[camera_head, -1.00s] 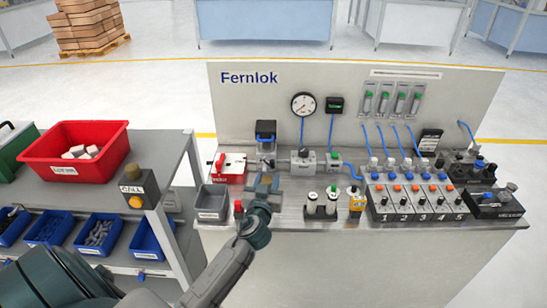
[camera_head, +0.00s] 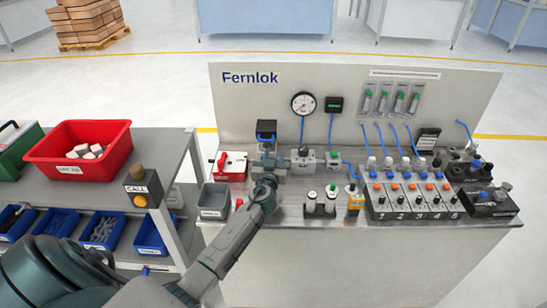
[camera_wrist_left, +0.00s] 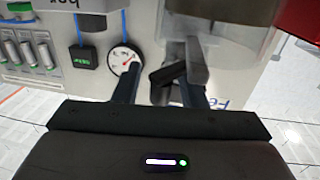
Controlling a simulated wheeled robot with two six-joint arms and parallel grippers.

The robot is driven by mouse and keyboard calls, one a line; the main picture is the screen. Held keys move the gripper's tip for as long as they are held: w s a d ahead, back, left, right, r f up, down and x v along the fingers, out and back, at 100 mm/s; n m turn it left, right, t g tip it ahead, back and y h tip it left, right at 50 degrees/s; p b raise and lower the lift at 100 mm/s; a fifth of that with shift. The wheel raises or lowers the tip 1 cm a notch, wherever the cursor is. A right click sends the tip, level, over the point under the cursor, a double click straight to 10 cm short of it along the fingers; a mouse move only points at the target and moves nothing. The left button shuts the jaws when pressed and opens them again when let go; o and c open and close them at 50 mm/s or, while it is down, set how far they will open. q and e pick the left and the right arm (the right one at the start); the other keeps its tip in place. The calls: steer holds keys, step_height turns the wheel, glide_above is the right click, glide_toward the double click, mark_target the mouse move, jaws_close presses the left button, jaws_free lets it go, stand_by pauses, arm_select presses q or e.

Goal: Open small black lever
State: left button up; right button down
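My left gripper (camera_head: 268,164) reaches over the left part of the grey bench and covers part of a valve fitting there. In the left wrist view its two fingers (camera_wrist_left: 160,88) are apart. A small black lever (camera_wrist_left: 167,73) shows between them in that view, slanted, beside a dark upright block (camera_wrist_left: 197,60). Whether a finger touches the lever I cannot tell. In the head view the lever is hidden or too small to make out. My right gripper is not in view.
A red-handled box (camera_head: 231,166) stands left of my gripper, with a grey bin (camera_head: 213,200) in front. A grey regulator block (camera_head: 303,161) stands to the right. A black box (camera_head: 266,130) and the gauge (camera_head: 303,104) are behind. The bench front is clear.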

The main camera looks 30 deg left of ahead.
arm_select(q)
jaws_close()
steer(key=m+h, duration=0.1)
steer(key=m+t+h, duration=0.1)
steer(key=h, duration=0.1)
steer(key=shift+s+a+r, duration=0.1)
steer(key=shift+s, duration=0.25)
steer(key=m+h+p, duration=0.1)
steer(key=p, duration=0.1)
steer(key=m+h+p, duration=0.1)
steer(key=h+p, duration=0.1)
steer(key=m+h+p, duration=0.1)
steer(key=h, duration=0.1)
steer(key=shift+s+r+t+p, duration=0.2)
steer(key=shift+s+t+p, duration=0.1)
steer(key=shift+s+p, duration=0.1)
steer(key=shift+f+m+h+p, duration=0.25)
steer(key=shift+m+h+p, duration=0.05)
steer(key=shift+p, duration=0.05)
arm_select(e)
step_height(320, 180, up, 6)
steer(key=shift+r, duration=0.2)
